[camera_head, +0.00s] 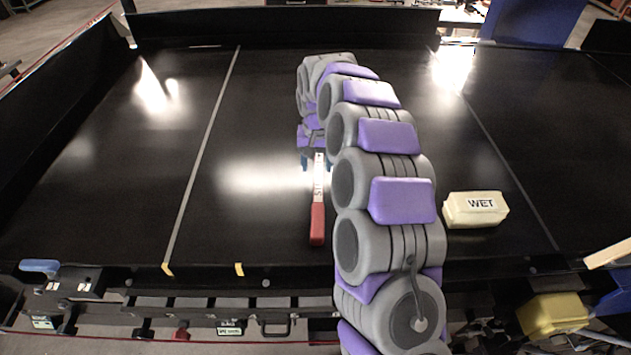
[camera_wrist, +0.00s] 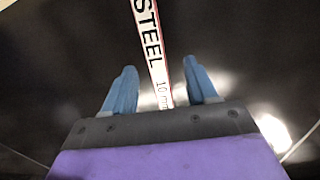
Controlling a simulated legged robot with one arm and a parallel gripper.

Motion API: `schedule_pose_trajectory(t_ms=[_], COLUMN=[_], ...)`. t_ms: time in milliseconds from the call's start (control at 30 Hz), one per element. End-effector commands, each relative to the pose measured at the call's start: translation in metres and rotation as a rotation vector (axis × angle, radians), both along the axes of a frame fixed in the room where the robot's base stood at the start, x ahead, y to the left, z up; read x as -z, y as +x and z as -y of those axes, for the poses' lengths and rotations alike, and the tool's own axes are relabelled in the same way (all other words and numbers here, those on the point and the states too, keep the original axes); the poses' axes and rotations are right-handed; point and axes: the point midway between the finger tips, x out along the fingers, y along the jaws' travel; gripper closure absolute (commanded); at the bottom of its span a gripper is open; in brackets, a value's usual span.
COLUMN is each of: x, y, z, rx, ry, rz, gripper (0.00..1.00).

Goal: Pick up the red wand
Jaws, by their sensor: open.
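The red wand (camera_head: 317,222) lies on the black conveyor, left of my arm in the head view. Its red end points to the front edge and its white strip runs back under my gripper. In the wrist view the white strip (camera_wrist: 151,45), lettered "STEEL" and "10 mm", passes between the two blue fingers. My gripper (camera_wrist: 161,82) is open, with one finger on each side of the strip and a gap to each. In the head view my gripper (camera_head: 317,163) is at the far end of the strip, partly hidden by my arm. The height above the belt is unclear.
A cream block marked "WET" (camera_head: 475,209) sits on the conveyor right of my arm. A yellow block (camera_head: 552,313) is below the front edge at right. Dark walls bound the conveyor at left and back. The belt left of the wand is clear.

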Motion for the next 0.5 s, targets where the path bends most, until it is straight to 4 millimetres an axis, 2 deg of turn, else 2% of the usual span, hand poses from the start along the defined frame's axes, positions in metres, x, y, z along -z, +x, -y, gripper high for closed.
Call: schedule_pose_trajectory(t_ms=[233, 500], x=[0.036, 0.040], y=[-0.003, -0.003], z=[0.000, -0.003], rx=[0.001, 0.001], ry=[0.000, -0.003], rz=[-0.006, -0.003], gripper=[0.43, 0.44])
